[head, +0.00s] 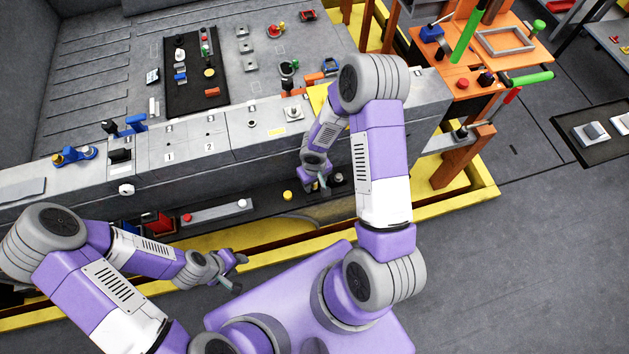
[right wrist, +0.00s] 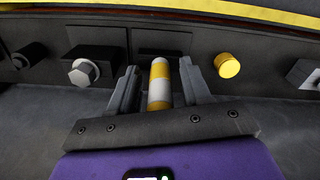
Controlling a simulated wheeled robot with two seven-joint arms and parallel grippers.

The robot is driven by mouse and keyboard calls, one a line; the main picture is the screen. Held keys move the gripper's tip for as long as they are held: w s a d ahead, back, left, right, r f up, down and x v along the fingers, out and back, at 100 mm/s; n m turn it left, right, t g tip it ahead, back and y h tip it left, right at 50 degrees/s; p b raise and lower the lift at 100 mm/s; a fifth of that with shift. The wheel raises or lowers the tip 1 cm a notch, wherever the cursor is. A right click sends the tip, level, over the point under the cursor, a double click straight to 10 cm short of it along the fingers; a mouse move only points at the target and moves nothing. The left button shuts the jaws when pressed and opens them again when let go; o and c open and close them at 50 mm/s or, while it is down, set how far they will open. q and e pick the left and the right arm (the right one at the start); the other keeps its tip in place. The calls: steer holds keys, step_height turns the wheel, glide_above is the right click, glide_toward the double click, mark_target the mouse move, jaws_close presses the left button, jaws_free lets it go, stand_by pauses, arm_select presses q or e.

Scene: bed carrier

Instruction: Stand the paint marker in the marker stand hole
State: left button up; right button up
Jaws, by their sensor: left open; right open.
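A yellow-and-white banded cylinder, which looks like the paint marker (right wrist: 159,85), stands between the two open fingers of my right gripper (right wrist: 159,80) in the right wrist view. Small gaps show at both sides of it, so it is not gripped. In the head view my right gripper (head: 317,183) is low over the dark front ledge, and the marker there is hidden or too small to tell. My left gripper (head: 239,272) is open and empty, in front of the yellow rail. I cannot identify the marker stand hole with certainty.
A yellow knob (right wrist: 227,65) and a grey hex bolt (right wrist: 84,72) flank my right gripper on the ledge. The grey panel (head: 190,140) rises behind it. A yellow rail (head: 185,277) runs along the front. An orange bench (head: 490,60) stands at the right.

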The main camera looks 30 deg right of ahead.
steer(key=shift+r+p, duration=0.2)
steer(key=shift+p, duration=0.1)
steer(key=r, duration=0.4)
steer(key=r+p, duration=0.1)
steer(key=r, duration=0.2)
steer(key=shift+d, duration=0.3)
steer(key=shift+f, duration=0.1)
